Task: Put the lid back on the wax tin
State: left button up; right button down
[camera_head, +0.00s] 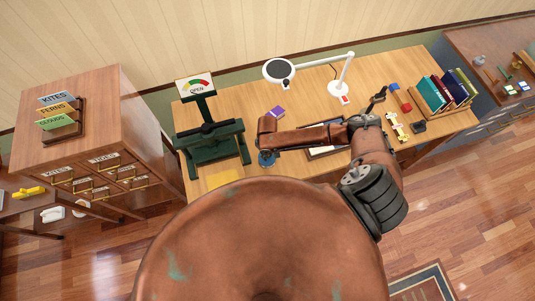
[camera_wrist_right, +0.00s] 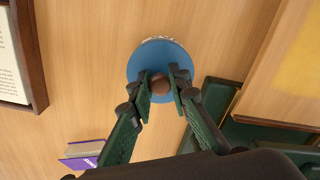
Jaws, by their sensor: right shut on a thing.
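The blue round lid (camera_wrist_right: 143,62) with a brown knob (camera_wrist_right: 160,84) is in the middle of the right wrist view. My right gripper (camera_wrist_right: 161,92) has its green fingers closed on both sides of the knob. A pale, lettered edge, perhaps of the wax tin (camera_wrist_right: 158,40), shows just past the lid's far rim; the rest is hidden under the lid. I cannot tell whether the lid rests on it or hangs above it. In the head view the blue lid (camera_head: 267,160) shows below my right wrist, over the desk's near part. My left gripper is not in view.
A green press-like stand (camera_head: 213,148) with an OPEN gauge is left of the lid. A framed sheet (camera_wrist_right: 38,70) is to one side, partly behind my arm in the head view. A white lamp (camera_head: 340,88) stands farther back.

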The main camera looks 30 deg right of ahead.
jog(key=shift+p, duration=0.35)
dwell(0.4)
dwell(0.3)
jog(key=c, duration=1.7)
grip_release()
jog(key=shift+c, duration=0.2)
jog(key=o, duration=0.5)
jog(key=shift+r+p, duration=2.4)
jog(key=shift+p, duration=0.25)
jog(key=shift+r, duration=1.1)
jog(key=shift+c, duration=0.6)
